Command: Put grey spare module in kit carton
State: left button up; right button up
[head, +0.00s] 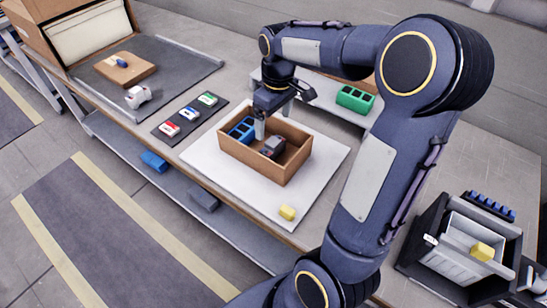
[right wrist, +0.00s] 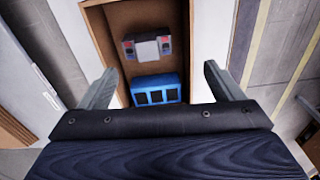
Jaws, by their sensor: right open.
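The kit carton (head: 290,168) is an open brown box on a white mat in the middle of the bench. In it lies a grey module with dark ends (head: 272,147), which also shows in the right wrist view (right wrist: 147,48). A blue block with three sockets (head: 240,129) lies beside it and shows lower in the right wrist view (right wrist: 157,90). My right gripper (head: 276,115) is open and empty over the carton, its fingers (right wrist: 159,76) spread wider than the module. My left gripper is not in view.
A yellow block (head: 287,212) sits near the white mat's (head: 325,185) front corner. A green block (head: 355,98) stands behind. A dark strip with coloured pieces (head: 180,124) and a grey tray (head: 190,70) lie left. A dark bin (head: 425,250) stands right.

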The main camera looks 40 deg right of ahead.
jog(key=s+a+r+m+t+y, duration=0.1)
jog(key=s+a+m+t+y, duration=0.2)
jog(key=s+a, duration=1.1)
jog(key=s+m+t, duration=0.1)
jog(key=s+t, duration=0.1)
jog(key=s, duration=0.2)
jog(key=shift+s+a+m, duration=0.2)
jog(key=shift+a+m, duration=0.1)
jog(key=shift+a, duration=0.05)
